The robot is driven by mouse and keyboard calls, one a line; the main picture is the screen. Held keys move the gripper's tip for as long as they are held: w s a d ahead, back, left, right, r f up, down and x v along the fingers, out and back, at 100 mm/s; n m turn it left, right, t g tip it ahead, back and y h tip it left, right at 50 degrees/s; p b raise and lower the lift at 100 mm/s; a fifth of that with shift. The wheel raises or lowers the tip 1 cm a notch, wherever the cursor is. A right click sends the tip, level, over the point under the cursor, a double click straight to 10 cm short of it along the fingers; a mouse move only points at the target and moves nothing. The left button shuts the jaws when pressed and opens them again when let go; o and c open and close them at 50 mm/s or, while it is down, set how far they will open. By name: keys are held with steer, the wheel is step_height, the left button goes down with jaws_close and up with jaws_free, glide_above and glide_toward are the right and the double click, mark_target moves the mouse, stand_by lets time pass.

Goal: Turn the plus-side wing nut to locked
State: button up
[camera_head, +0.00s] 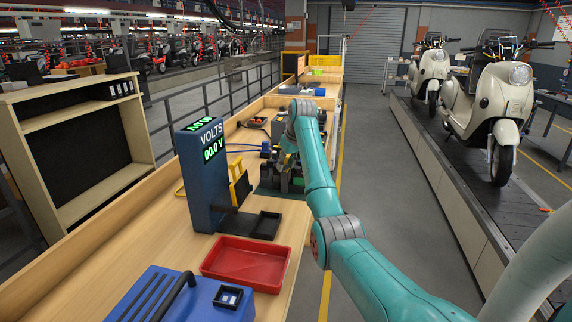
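My teal and grey arm reaches over the workbench to a dark fixture (268,187) on a green base. My gripper (287,172) points down among the dark parts of this fixture. My own arm partly covers it, and its fingers are too small and dark to tell open from shut. The plus-side wing nut cannot be made out in this view. Whether the gripper touches anything at the fixture cannot be told.
A blue volt meter (203,175) reading 00.0 V stands left of the fixture. A black tray (264,226), a red tray (246,263) and a blue case (185,299) lie nearer. Blue cables (243,145) run behind. Cream scooters (490,105) stand on the conveyor at right.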

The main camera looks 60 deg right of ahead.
steer(key=shift+a+m, duration=0.1)
steer(key=shift+m, duration=0.3)
steer(key=shift+c, duration=0.3)
steer(key=m+h, duration=0.1)
steer(key=m, duration=0.2)
steer(key=m+g+h, duration=0.1)
steer(key=m, duration=0.1)
steer(key=m+g, duration=0.1)
steer(key=m, duration=0.2)
steer(key=shift+w+a+m+h, duration=0.25)
steer(key=shift+w+m+h, duration=0.05)
steer(key=shift+h, duration=0.1)
steer(key=shift+m, duration=0.3)
steer(key=o, duration=1.2)
steer(key=shift+g, duration=0.3)
steer(key=shift+c, duration=0.2)
steer(key=v, duration=0.7)
steer(key=shift+r, duration=0.25)
steer(key=shift+f, duration=0.1)
